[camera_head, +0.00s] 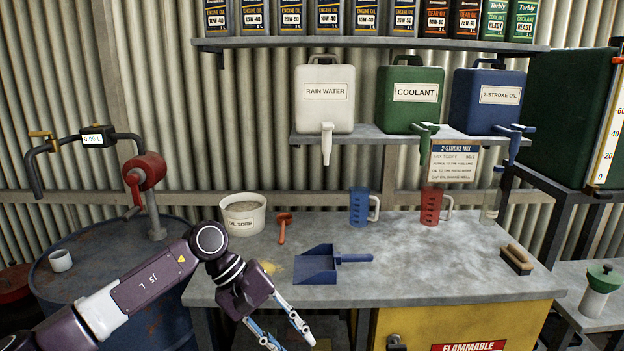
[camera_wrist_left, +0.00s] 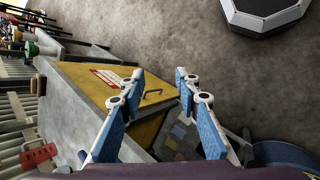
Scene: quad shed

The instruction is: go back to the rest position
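My left arm comes in from the left in the head view. Its gripper (camera_head: 290,343) points down in front of the workbench's front edge. The two blue-padded fingers are apart with nothing between them. In the left wrist view the open fingers (camera_wrist_left: 158,76) are seen against the yellow cabinet (camera_wrist_left: 140,82) and the floor. My right gripper is in neither view.
The grey workbench (camera_head: 440,262) holds a blue dustpan (camera_head: 317,265), an oil sorb tub (camera_head: 243,215), a red scoop (camera_head: 284,226), a blue jug (camera_head: 359,206), a red jug (camera_head: 431,206) and a brush (camera_head: 516,258). A blue drum (camera_head: 110,275) stands at left.

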